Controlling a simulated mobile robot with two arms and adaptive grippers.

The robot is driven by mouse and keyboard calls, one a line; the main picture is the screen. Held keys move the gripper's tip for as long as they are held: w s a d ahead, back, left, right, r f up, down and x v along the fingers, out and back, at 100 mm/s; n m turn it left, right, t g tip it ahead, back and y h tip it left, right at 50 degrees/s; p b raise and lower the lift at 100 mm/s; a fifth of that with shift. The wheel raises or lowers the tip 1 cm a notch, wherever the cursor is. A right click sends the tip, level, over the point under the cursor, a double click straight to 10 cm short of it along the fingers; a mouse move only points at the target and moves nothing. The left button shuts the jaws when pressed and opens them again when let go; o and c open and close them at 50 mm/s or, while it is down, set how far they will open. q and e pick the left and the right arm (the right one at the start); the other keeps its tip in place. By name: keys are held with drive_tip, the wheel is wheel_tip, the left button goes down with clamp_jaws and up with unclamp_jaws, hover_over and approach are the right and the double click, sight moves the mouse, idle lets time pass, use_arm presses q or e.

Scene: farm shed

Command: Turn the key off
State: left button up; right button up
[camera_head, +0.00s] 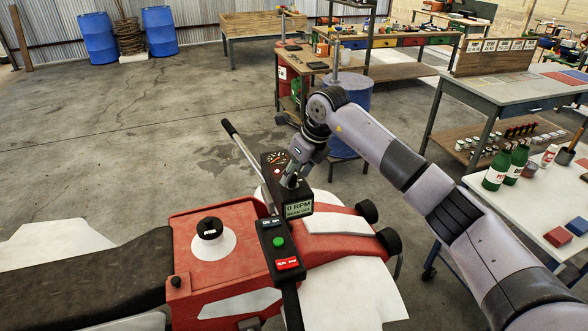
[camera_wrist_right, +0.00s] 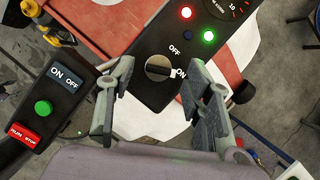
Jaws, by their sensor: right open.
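The key switch (camera_wrist_right: 158,68) is a round silver knob with a dark bar across it, on the black dash panel (camera_wrist_right: 152,98), between the OFF and ON labels. Its bar points right, with its white-marked end beside ON. My right gripper (camera_wrist_right: 161,76) is open, with one finger on each side of the knob in the wrist view. I cannot tell whether either finger touches it. In the head view my right gripper (camera_head: 290,179) reaches down at the dash panel (camera_head: 270,166) and hides the key. My left gripper is not in view.
Red (camera_wrist_right: 185,13) and green (camera_wrist_right: 208,36) lights glow above the key. The display (camera_head: 299,209) reads 0 RPM. A handlebar switch box (camera_head: 272,240) with ON/OFF and RUN/STOP switches stands close by on the red tractor (camera_head: 214,257). A table (camera_head: 547,207) stands at right.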

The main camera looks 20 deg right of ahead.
drive_tip(key=shift+w+a+f, duration=0.1)
drive_tip(key=shift+w+f, duration=0.15)
drive_tip(key=shift+f, duration=0.4)
drive_tip(key=shift+c, duration=0.4)
clamp_jaws()
